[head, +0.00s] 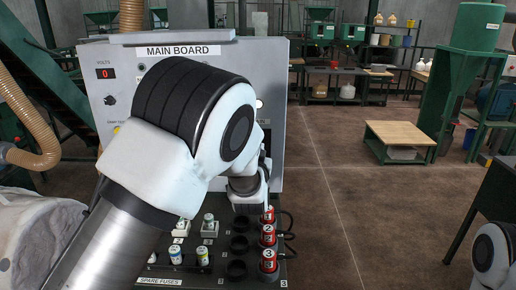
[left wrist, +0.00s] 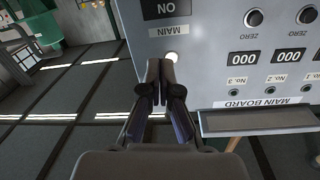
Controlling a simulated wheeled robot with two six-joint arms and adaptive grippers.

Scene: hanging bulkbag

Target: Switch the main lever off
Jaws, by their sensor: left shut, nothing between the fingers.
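The grey main board (head: 272,70) stands upright at left centre in the head view. My left arm covers much of its front there. In the left wrist view the board (left wrist: 225,70) appears upside down, with a MAIN label (left wrist: 170,31) and a dark ON plate (left wrist: 166,8) at the top. The main lever itself cannot be made out in either view. My left gripper (left wrist: 160,66) is shut and empty, its fingertips appearing just below a white round lamp (left wrist: 171,57) on the board. The contact between them cannot be told. My right gripper is out of view.
Below the board, a black fuse panel holds several red numbered fuses (head: 268,237) and small spare fuses (head: 175,255). A corrugated hose (head: 28,118) and a pale bag (head: 38,232) are at left.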

